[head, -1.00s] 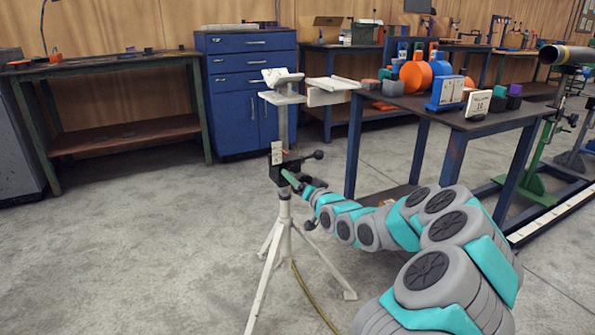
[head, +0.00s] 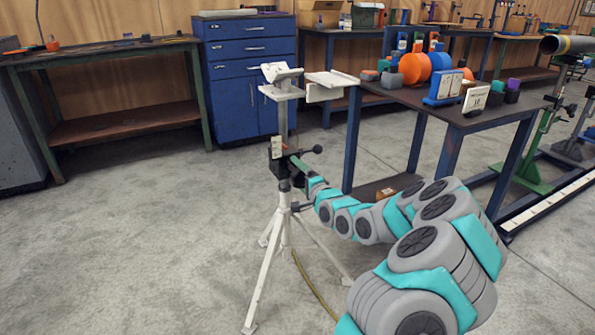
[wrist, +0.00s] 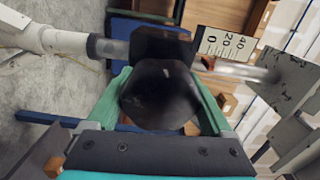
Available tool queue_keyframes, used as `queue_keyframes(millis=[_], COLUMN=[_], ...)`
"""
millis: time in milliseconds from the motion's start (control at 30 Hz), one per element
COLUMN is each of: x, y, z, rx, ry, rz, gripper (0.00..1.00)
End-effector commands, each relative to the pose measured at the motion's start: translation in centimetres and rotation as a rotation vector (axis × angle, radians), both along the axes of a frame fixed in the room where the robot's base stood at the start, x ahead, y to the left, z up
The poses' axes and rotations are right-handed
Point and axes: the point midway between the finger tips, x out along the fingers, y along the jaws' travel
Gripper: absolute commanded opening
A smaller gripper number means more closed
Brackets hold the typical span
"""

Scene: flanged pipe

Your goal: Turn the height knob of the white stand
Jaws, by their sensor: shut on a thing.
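The white stand (head: 284,118) is a tripod with a V-shaped head on an upright post, left of the table in the head view. A dark block sits on its post, with a small scale plate beside it; the plate (wrist: 226,47) reads 0, 20, 40 in the wrist view. The height knob (wrist: 160,96) is black and fills the space between the green fingers of my gripper (wrist: 163,105). The fingers are shut on its two sides. In the head view my gripper (head: 300,167) reaches the stand's block from the right, and the knob is hidden there.
A dark-topped table (head: 440,105) with orange and blue parts stands close to the right of the stand. A blue drawer cabinet (head: 235,95) and a workbench (head: 125,130) are behind. A yellow cable (head: 315,290) lies on the floor near the tripod legs. Floor to the left is clear.

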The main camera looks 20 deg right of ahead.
Motion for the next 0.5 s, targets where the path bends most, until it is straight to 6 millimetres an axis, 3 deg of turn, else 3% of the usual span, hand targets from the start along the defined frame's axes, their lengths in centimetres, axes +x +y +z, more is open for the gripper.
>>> queue_keyframes(millis=[500], x=[-0.01], y=[-0.02], z=[-0.24], rx=[0.374], ry=[0.031], rz=[-0.001], gripper=[0.30])
